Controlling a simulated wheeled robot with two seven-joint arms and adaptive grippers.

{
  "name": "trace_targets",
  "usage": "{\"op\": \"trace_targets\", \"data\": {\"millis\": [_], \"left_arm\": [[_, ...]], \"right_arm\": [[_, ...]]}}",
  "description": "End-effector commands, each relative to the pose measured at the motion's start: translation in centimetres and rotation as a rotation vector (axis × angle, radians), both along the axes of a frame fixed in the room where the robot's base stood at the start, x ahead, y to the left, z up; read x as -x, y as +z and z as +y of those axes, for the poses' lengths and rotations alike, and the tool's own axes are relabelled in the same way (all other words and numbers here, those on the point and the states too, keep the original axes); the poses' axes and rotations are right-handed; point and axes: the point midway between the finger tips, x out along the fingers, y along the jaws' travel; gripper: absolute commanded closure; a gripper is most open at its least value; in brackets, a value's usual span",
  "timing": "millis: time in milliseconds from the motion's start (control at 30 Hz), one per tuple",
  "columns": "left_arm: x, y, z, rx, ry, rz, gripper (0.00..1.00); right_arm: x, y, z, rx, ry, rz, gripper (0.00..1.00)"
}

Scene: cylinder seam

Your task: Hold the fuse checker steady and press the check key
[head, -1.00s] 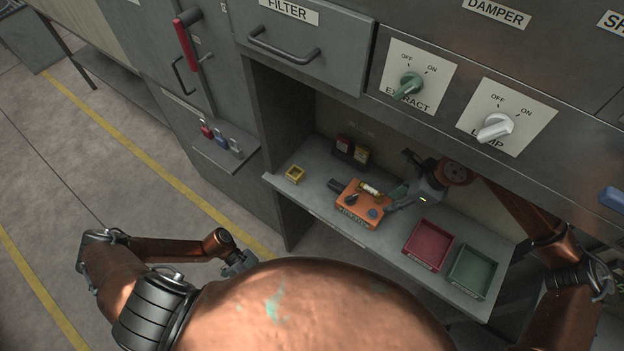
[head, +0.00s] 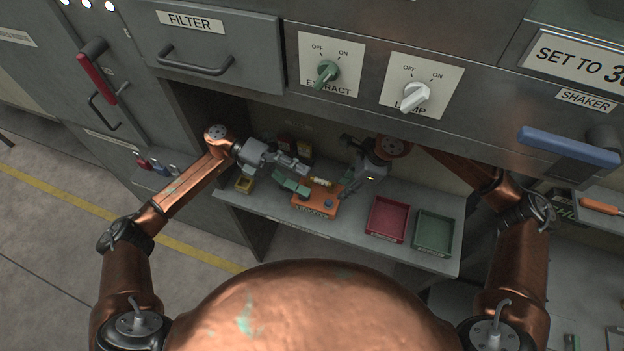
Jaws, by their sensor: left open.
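The orange fuse checker (head: 312,210) sits on the shelf, with a fuse-like pale cylinder (head: 320,183) at its back and a round blue key (head: 329,204) on its top right. My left gripper (head: 303,186) is open at the checker's back left, its green-padded fingers covering part of the checker's top. Whether it touches the checker is not clear. My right gripper (head: 346,193) is at the checker's right end, close beside it. Its fingers are small and partly hidden, so their opening and any grip are unclear.
A red tray (head: 387,235) and a green tray (head: 434,250) stand to the right on the shelf.

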Motion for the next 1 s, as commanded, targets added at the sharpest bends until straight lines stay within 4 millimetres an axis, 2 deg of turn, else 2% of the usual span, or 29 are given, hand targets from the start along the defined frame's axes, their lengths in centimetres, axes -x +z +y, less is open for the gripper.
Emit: {"op": "trace_targets", "data": {"millis": [33,200,267,300,467,567,667,800,900,1000], "left_arm": [[0.0,2.5,-0.4,0.061,-0.033,-0.092,0.00],[0.9,9.2,-0.8,0.254,-0.133,-0.385,0.00],[1.1,10.8,-1.3,0.310,-0.169,-0.500,0.00],[1.0,10.9,-2.3,0.317,-0.192,-0.576,0.00],[-1.1,5.2,-5.4,0.170,-0.206,-0.675,0.00],[-2.3,1.1,-7.1,0.059,-0.233,-0.741,0.00],[-2.7,-3.7,-8.3,-0.090,-0.345,-0.872,0.00],[-3.7,-9.7,-7.2,-0.318,-0.597,-1.093,0.00],[-5.4,-12.5,-5.4,-0.466,-0.754,-1.217,0.00],[-7.4,-14.1,-3.5,-0.586,-0.878,-1.306,0.00]], "right_arm": [[0.0,0.0,0.0,0.000,0.000,0.000,0.71],[0.0,0.0,0.0,0.000,0.000,0.000,0.71],[0.0,0.0,0.0,0.000,0.000,0.000,0.71],[0.0,0.0,0.0,0.000,0.000,0.000,0.71],[0.0,0.0,0.0,0.000,0.000,0.000,0.71],[0.0,0.0,0.0,0.000,0.000,0.000,0.71],[0.0,0.0,0.0,0.000,0.000,0.000,0.71],[0.0,0.0,0.0,0.000,0.000,0.000,0.71],[0.0,0.0,0.0,0.000,0.000,0.000,0.71],[0.0,0.0,0.0,0.000,0.000,0.000,0.71]]}}
